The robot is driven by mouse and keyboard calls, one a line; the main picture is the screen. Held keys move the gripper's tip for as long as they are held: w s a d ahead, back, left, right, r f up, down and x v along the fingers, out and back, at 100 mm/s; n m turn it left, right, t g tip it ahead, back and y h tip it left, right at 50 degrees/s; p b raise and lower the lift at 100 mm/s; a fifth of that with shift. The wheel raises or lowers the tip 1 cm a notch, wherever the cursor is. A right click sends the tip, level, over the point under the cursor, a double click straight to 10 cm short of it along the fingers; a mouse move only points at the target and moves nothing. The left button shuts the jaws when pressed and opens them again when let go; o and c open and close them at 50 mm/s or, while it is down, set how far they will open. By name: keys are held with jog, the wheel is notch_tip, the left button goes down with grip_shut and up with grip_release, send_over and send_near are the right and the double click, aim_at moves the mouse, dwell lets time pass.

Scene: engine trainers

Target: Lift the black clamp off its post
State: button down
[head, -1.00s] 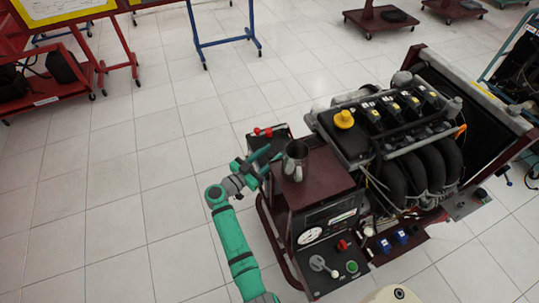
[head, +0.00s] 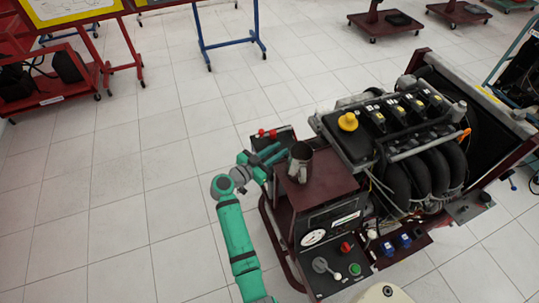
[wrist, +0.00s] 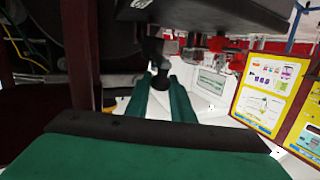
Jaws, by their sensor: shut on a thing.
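My gripper (head: 272,152) is beside the black battery (head: 285,133) with two red knobs on top, to the left of the maroon engine stand. In the wrist view my two green fingers (wrist: 160,98) stand either side of a small black piece, which looks like the black clamp (wrist: 160,82). The fingers are shut on it. A dark, flat-sided block is right above it in that view. The clamp cannot be made out in the head view, and its post cannot be told apart.
A metal jug (head: 300,162) stands on the maroon control box (head: 322,185), close right of my gripper. The engine (head: 405,130) is farther right. Open tiled floor lies to the left. The wrist view also shows a yellow-framed poster (wrist: 268,95).

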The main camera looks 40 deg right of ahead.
jog(key=shift+s+d+r, duration=0.1)
jog(key=shift+d+r, duration=0.1)
jog(key=shift+r, duration=0.1)
jog(key=c, duration=1.5)
grip_release()
jog(key=shift+c, duration=0.2)
jog(key=shift+a, duration=0.5)
jog(key=a+r, duration=0.1)
jog(key=a, duration=0.8)
jog(key=shift+s+a+r, duration=0.15)
jog(key=shift+s+a, duration=0.25)
